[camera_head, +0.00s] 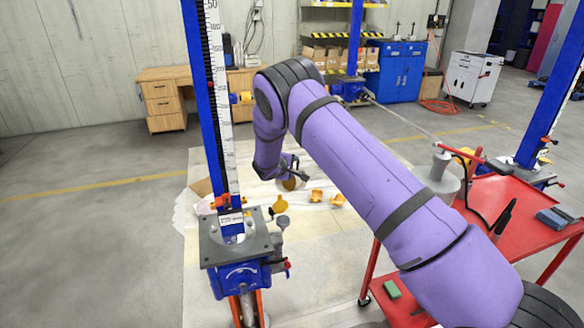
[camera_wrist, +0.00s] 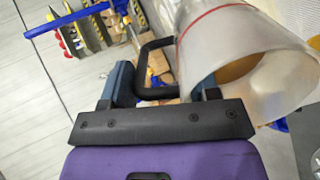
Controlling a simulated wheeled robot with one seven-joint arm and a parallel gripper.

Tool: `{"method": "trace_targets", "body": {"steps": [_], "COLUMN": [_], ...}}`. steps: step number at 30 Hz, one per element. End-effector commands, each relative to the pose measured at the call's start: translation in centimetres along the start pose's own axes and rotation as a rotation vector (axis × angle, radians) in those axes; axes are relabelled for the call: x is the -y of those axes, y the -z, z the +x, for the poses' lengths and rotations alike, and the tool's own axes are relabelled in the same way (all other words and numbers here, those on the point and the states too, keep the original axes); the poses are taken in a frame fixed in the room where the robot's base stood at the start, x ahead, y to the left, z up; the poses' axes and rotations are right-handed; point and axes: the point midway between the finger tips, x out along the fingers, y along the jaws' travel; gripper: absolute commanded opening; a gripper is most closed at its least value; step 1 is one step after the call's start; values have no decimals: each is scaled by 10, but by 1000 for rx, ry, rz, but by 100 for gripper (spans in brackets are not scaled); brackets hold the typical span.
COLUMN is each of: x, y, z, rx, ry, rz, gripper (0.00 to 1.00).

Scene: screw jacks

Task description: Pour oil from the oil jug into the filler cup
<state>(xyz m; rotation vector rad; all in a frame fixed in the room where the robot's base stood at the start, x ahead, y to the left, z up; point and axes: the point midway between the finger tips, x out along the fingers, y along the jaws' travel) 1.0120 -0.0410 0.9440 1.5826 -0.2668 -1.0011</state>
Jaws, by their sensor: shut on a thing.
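My gripper (camera_wrist: 165,88) is shut on the black handle of the oil jug (camera_wrist: 222,45), a clear vessel with a red line around it. An amber patch shows through the jug's wide mouth, at the right in the wrist view. In the head view my gripper (camera_head: 288,168) is low behind the near screw jack, and a brownish part of the jug (camera_head: 292,184) shows below it. A small grey cup-shaped fitting (camera_head: 281,223), seemingly the filler cup, stands at the right side of the blue jack (camera_head: 238,272). The jug is up and right of it in the picture; the gap's depth is unclear.
The jack's tall blue post with a white scale (camera_head: 215,100) rises left of my arm. Yellow pieces (camera_head: 316,196) lie on the pale floor sheet. A red cart (camera_head: 515,215) with a grey oil can (camera_head: 440,175) stands at the right. The left floor is clear.

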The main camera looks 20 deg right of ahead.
Motion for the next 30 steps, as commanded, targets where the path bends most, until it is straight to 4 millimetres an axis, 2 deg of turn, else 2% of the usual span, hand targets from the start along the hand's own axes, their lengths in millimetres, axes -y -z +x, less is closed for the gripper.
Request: {"method": "trace_targets", "body": {"steps": [30], "x": [-5], "y": [-2], "z": [-25], "rx": [-1], "ry": [-203], "rz": [23], "gripper": [27]}}
